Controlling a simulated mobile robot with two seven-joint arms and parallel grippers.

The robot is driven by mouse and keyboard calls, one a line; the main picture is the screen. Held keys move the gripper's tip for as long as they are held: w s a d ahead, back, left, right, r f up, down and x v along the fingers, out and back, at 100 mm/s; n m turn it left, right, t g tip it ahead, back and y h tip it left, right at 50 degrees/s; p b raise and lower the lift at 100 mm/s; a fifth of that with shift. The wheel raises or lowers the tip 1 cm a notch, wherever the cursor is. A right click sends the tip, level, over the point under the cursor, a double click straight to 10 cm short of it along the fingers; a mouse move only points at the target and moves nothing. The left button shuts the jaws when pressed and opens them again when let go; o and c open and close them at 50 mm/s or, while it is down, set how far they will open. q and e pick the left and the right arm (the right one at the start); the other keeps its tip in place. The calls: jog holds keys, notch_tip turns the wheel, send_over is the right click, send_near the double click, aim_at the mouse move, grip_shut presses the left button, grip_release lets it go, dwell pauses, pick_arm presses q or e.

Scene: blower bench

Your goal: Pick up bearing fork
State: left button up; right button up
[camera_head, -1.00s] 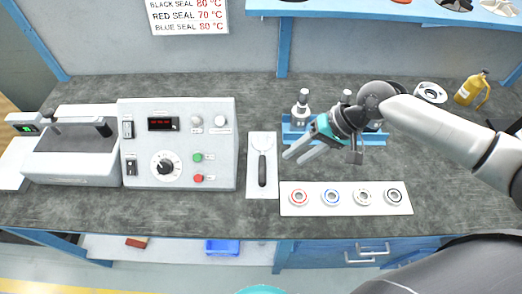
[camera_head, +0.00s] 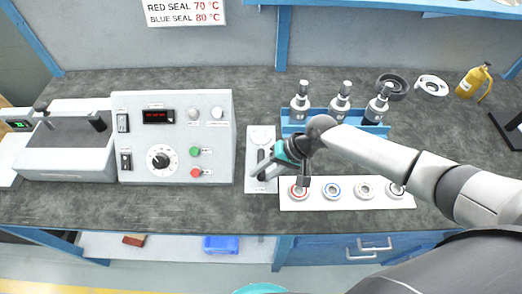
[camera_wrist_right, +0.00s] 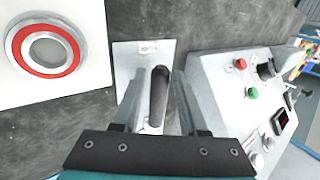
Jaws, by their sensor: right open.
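The bearing fork (camera_head: 262,158) lies on a pale plate (camera_head: 249,184) on the bench, right of the control box. Its black handle (camera_wrist_right: 158,97) shows in the right wrist view; its head is hidden there. My right gripper (camera_head: 262,174) is open, above the fork, with a finger on each side of the handle in the wrist view (camera_wrist_right: 158,105). I cannot tell the height gap between fingers and handle. My left gripper is not in view.
A white board (camera_head: 345,203) with several ringed bearings lies close to the right of the plate. A grey control box (camera_head: 175,137) stands to the left. A blue rack (camera_head: 300,128) with three bottle-like tools stands behind my arm. Bare bench lies in front.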

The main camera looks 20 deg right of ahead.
jog(key=shift+c, duration=0.3)
grip_shut()
dwell(0.4)
